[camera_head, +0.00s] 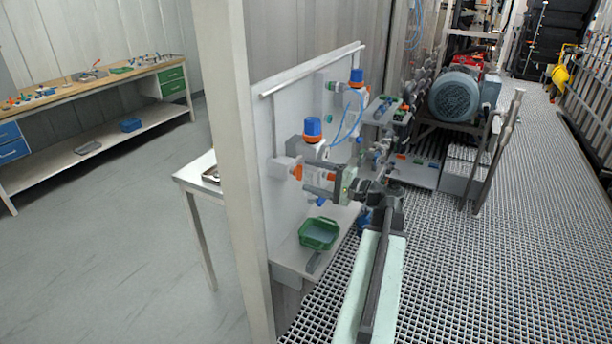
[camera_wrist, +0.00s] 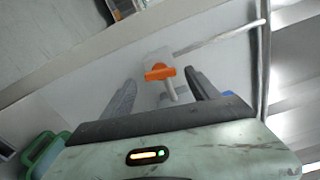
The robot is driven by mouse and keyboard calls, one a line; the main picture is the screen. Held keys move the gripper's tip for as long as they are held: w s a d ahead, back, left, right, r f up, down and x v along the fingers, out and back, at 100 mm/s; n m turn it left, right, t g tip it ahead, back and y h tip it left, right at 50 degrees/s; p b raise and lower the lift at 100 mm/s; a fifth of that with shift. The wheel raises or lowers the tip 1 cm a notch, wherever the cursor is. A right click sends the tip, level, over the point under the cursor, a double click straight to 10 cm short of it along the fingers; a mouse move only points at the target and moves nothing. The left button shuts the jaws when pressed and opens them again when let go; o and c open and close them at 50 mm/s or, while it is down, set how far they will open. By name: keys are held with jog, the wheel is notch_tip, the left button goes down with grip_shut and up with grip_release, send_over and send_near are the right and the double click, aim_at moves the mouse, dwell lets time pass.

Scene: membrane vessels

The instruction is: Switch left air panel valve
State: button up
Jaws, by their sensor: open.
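The air panel (camera_head: 290,115) is a pale upright board in the middle of the head view. The near, left valve has an orange handle (camera_head: 297,171) on a white body; the handle also shows in the wrist view (camera_wrist: 160,73), lying across the view. My gripper (camera_wrist: 160,82) is open, with one dark finger on each side of the valve below the handle. No finger clearly touches it. In the head view my gripper's pale green housing is close in front of this valve, and the fingertips are hard to make out.
A blue-capped regulator (camera_head: 313,129) is just above the valve, and another (camera_head: 356,77) is farther along the panel. A green bin (camera_head: 318,233) sits on the shelf below. A pale post (camera_head: 236,150) stands left of the panel. Grating floor (camera_head: 450,270) is open to the right.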

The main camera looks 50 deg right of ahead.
jog(key=v, duration=0.5)
jog(key=shift+s, duration=0.3)
jog(key=w+a+n+g+y, duration=0.2)
jog(key=w+a+n+y, duration=0.25)
jog(key=w+a, duration=0.95)
jog(key=w+a+f+n+g+y, duration=0.2)
jog(key=w+a+f+g, duration=0.1)
jog(key=a, duration=0.8)
jog(key=w+a+f+n+g+y, duration=0.1)
jog(key=w+a+f+g, duration=0.15)
jog(key=a, duration=0.75)
jog(key=s+a+f+n+g+h, duration=0.15)
jog(key=a+f+n+g, duration=0.35)
jog(key=a, duration=0.6)
jog(key=s+a+f+n+g+h, duration=0.1)
jog(key=a+f+n+g+h, duration=0.15)
jog(key=a+f, duration=0.65)
jog(key=s+a+f+n+g+h, duration=0.1)
jog(key=s+a+f+g+h, duration=0.1)
jog(key=s+a+h, duration=0.1)
jog(key=s+d+f+n+h, duration=0.1)
jog(key=d+f+h, duration=0.1)
jog(key=d+h, duration=0.3)
jog(key=d, duration=0.4)
